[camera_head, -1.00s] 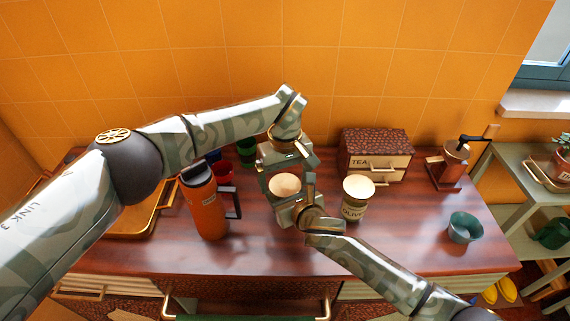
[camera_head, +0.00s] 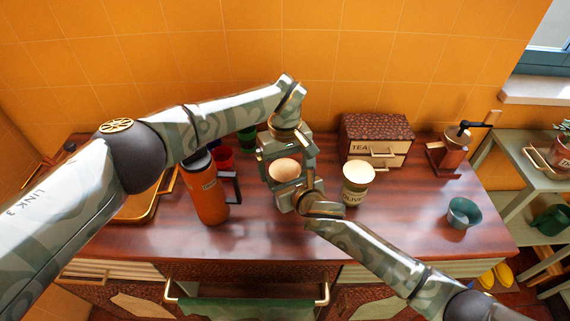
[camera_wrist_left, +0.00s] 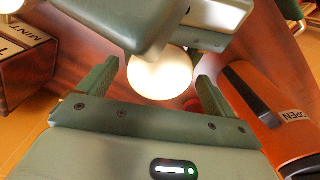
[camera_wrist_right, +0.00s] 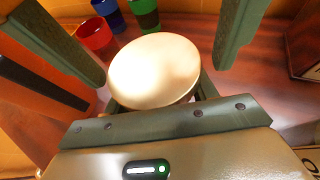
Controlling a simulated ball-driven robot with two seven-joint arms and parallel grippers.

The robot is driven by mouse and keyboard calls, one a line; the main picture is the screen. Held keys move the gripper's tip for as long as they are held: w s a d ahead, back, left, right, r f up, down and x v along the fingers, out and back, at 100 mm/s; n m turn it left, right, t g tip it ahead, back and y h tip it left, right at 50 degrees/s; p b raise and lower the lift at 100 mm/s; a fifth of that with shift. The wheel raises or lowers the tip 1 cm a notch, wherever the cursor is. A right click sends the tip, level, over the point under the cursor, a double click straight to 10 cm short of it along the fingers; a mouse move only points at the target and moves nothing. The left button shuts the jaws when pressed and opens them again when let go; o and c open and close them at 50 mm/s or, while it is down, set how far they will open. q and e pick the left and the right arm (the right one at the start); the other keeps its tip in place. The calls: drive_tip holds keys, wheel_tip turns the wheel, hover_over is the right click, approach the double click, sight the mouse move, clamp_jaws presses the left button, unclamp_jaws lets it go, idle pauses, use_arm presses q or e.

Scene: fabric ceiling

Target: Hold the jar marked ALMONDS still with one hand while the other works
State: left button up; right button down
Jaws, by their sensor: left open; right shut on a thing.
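A jar with a round cream lid (camera_head: 284,170) stands on the wooden counter, between my two grippers. Its label is hidden, so I cannot read whether it says ALMONDS. My right gripper (camera_head: 290,192) comes from the front right and is shut on the jar's body. My left gripper (camera_head: 287,166) reaches in from behind and above. Its fingers are open on either side of the lid; the left wrist view shows the lid (camera_wrist_left: 160,74) between them, apart from both. The right wrist view shows the lid (camera_wrist_right: 154,70) from above. A second jar (camera_head: 356,183), marked OLIVES, stands to the right.
An orange flask (camera_head: 208,197) with a dark handle stands close on the left, with a red cup (camera_head: 223,159) behind it. A TEA drawer box (camera_head: 377,140) and a grinder (camera_head: 450,152) stand at the back right. A green cup (camera_head: 463,212) is at the right; counter around it is clear.

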use_arm(q)
drive_tip(key=shift+r, duration=2.3)
use_arm(e)
drive_tip(key=shift+c, duration=2)
unclamp_jaws()
